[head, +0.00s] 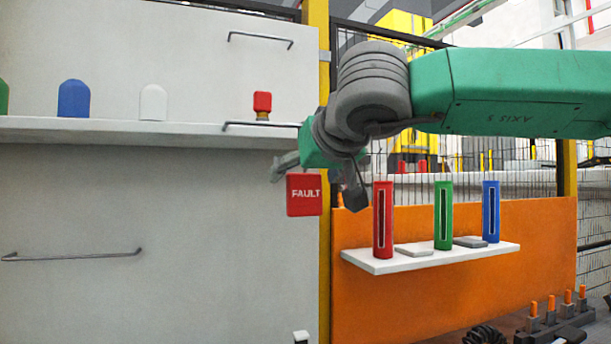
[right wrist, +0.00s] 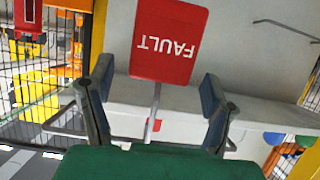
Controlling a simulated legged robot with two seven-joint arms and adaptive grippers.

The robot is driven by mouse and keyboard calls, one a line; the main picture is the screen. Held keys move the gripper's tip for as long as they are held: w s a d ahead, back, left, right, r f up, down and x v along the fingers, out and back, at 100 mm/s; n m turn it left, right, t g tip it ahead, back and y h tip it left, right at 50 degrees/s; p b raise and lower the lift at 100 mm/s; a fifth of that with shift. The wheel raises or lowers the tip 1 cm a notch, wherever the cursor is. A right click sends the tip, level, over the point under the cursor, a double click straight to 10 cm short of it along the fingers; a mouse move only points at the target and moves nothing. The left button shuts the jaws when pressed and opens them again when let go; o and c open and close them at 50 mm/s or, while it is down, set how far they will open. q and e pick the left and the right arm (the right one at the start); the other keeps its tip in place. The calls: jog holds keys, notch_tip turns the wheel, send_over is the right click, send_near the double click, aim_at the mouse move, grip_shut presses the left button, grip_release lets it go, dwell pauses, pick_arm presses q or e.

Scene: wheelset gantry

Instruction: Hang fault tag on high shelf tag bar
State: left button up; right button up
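The red fault tag (head: 304,195) hangs upright below my right gripper (head: 318,180) in the head view. In the right wrist view the tag (right wrist: 168,40) appears upside down, with a thin pale stem running between the fingers. The fingers of my right gripper (right wrist: 155,95) are spread wide and stand clear of the stem on both sides. The high shelf tag bar (head: 260,126) sticks out at the shelf edge, its right end behind my gripper. The bar also shows in the right wrist view (right wrist: 75,132). Whether the tag's top is around the bar is hidden. My left gripper is not in view.
Another bar (head: 70,256) is lower on the panel. At right, a small white shelf (head: 375,267) holds red, green and blue slotted holders.

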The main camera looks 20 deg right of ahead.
jog(key=shift+s, duration=0.1)
jog(key=v, duration=1.1)
jog(key=shift+s+d+r, duration=0.15)
jog(key=shift+s+r, duration=0.05)
jog(key=shift+s, duration=0.1)
